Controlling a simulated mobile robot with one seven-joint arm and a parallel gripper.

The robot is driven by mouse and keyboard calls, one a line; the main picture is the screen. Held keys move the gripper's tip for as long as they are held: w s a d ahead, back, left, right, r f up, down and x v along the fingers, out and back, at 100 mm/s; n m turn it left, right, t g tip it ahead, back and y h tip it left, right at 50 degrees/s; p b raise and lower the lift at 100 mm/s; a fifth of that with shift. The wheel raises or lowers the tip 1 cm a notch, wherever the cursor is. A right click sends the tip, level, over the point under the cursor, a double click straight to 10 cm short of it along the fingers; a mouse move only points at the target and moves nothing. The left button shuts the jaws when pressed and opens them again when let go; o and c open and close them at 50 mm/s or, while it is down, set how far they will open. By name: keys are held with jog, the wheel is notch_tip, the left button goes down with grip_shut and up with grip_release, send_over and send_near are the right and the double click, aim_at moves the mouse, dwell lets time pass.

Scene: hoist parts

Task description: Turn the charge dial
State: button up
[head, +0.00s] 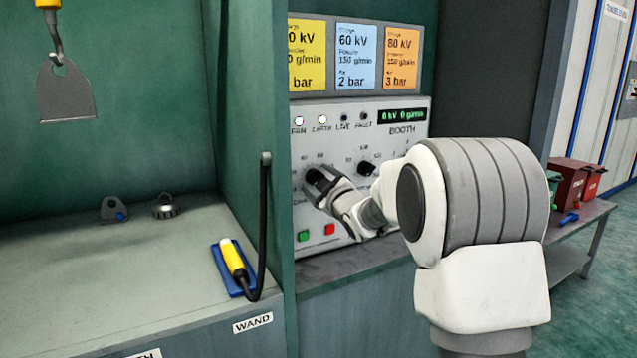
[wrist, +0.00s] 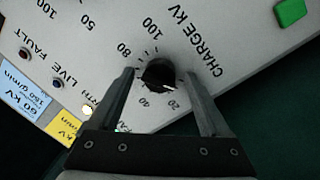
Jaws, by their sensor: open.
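The charge dial is a round black knob with a white pointer line, on the light grey control panel (head: 345,135). In the wrist view the charge dial (wrist: 159,75) sits between the two open fingers of my gripper (wrist: 160,85), beside the printed words CHARGE KV. The scale around it shows 20, 40, 80 and 100. The white line points close to the 20 mark. In the head view my gripper (head: 318,185) is at the panel's left knob and mostly hides it. I cannot tell whether the fingers touch the dial.
A second black knob (head: 367,168) is right of my gripper. Green (head: 304,236) and red (head: 329,230) buttons sit below. The display (head: 402,116) reads 0 kV. A yellow wand (head: 233,258) lies on the booth shelf at left, with a black hose (head: 263,215) nearby.

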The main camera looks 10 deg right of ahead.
jog(key=shift+c, duration=0.3)
grip_shut()
